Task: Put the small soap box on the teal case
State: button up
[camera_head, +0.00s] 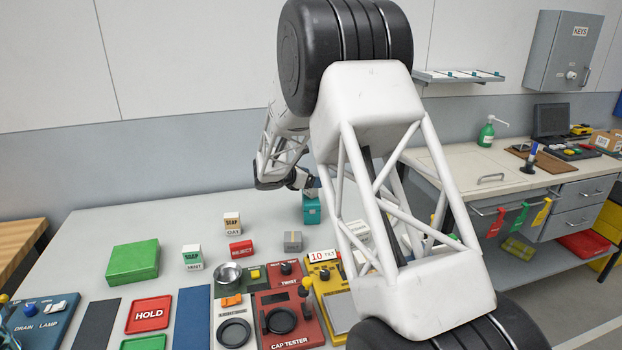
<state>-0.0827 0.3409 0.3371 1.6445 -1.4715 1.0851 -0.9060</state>
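Two small soap boxes stand upright on the grey table. One is white and green, marked SOAP MINT (192,258); the other is white and tan, marked SOAP OAT (232,223). They look close in size. A teal box-like thing (311,210) stands at the back of the table, probably the teal case; its top is partly hidden near my gripper. A flat green case (133,262) lies at the left. My gripper (309,184) is small and dark in this view, close above the teal thing. I cannot tell whether it touches it, or whether its fingers are open.
A red box (241,249), a metal bowl (228,274) and a grey block (292,241) sit mid-table. The red cap tester (290,318) and a yellow panel (331,290) fill the front. My arm hides much of the right side. The table's back left is clear.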

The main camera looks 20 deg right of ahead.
jog(key=shift+r, duration=0.15)
jog(key=shift+a+r, duration=0.1)
jog(key=shift+a, duration=0.05)
jog(key=v, duration=1.1)
jog(key=shift+s+a, duration=0.2)
jog(key=shift+a, duration=0.05)
jog(key=shift+r, duration=0.1)
dwell(0.4)
jog(key=s+d+r+m+g+y, duration=0.1)
jog(key=s+d+r+m+y, duration=0.2)
jog(key=s, duration=0.6)
jog(key=s+d+r+m+g, duration=0.1)
jog(key=s+r+m, duration=0.25)
jog(key=s, duration=0.55)
jog(key=s+d+r+m+g+y, duration=0.1)
jog(key=s+d+r+m+y, duration=0.2)
jog(key=s, duration=0.7)
jog(key=s+a+f+m+y, duration=0.1)
jog(key=s+m, duration=0.5)
jog(key=s, duration=0.8)
jog(key=s+a+f+m+y, duration=0.1)
jog(key=s+a+m+y, duration=0.2)
jog(key=s, duration=1.2)
jog(key=m+y, duration=0.2)
jog(key=m, duration=0.2)
jog(key=shift+s+a+t+y, duration=0.2)
jog(key=shift+s+t+y, duration=0.05)
jog(key=shift+t+y, duration=0.05)
